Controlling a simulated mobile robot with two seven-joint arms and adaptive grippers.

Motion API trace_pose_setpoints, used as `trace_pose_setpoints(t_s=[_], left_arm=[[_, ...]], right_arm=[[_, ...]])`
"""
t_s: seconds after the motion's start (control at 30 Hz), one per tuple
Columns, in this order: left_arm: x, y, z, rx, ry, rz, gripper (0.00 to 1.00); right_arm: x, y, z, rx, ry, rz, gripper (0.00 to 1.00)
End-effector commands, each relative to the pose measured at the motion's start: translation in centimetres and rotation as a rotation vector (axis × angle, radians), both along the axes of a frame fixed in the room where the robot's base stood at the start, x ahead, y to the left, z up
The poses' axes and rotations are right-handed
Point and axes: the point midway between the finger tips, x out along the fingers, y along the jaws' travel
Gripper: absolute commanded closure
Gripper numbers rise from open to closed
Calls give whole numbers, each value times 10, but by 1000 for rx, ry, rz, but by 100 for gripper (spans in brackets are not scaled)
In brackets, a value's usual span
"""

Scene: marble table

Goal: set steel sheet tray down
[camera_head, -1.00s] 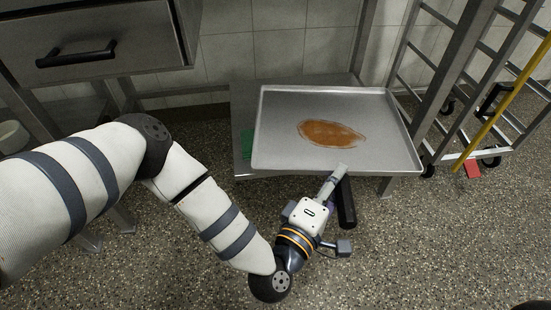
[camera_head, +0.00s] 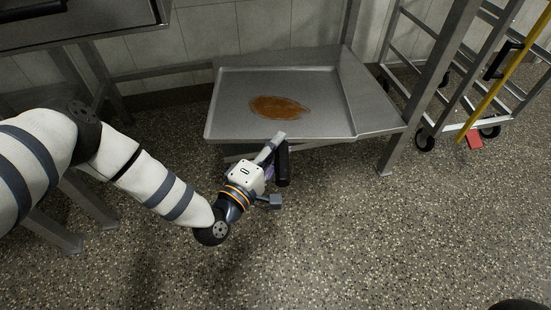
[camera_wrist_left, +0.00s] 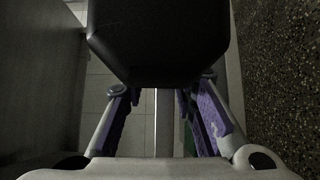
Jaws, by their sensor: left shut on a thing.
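The steel sheet tray (camera_head: 340,90) is a shallow rectangular grey tray with a raised rim and a brown patch on its bottom. It lies level over the left and middle of the low steel shelf (camera_head: 382,112). Whether its whole underside touches the shelf is hidden. In the left wrist view the gripper fingers (camera_wrist_left: 165,105) flank a dark block that hides the grip itself. My right gripper is not in view.
The shelf's right end is bare, with a table leg (camera_head: 425,90) at its front right corner. A wheeled rack (camera_head: 460,95) with a yellow pole (camera_head: 508,80) stands to the right. The speckled floor in front is clear.

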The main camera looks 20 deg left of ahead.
Motion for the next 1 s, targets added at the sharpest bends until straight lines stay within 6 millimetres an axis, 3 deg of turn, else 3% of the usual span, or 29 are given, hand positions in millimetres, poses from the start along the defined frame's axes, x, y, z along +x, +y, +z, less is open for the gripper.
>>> trace_pose_setpoints(t_s=[0.2,0.67,0.7,0.73,0.77,1.0], left_arm=[[3,7,-38,1,1,1,100],[3,7,-43,0,-4,1,100],[2,7,-43,0,0,1,66],[2,7,-43,0,0,1,59],[2,7,-43,0,0,1,54],[2,7,-43,0,0,1,54]], right_arm=[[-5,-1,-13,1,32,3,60],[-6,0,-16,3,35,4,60],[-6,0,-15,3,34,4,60],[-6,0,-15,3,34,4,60],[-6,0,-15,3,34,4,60],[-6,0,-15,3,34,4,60]])
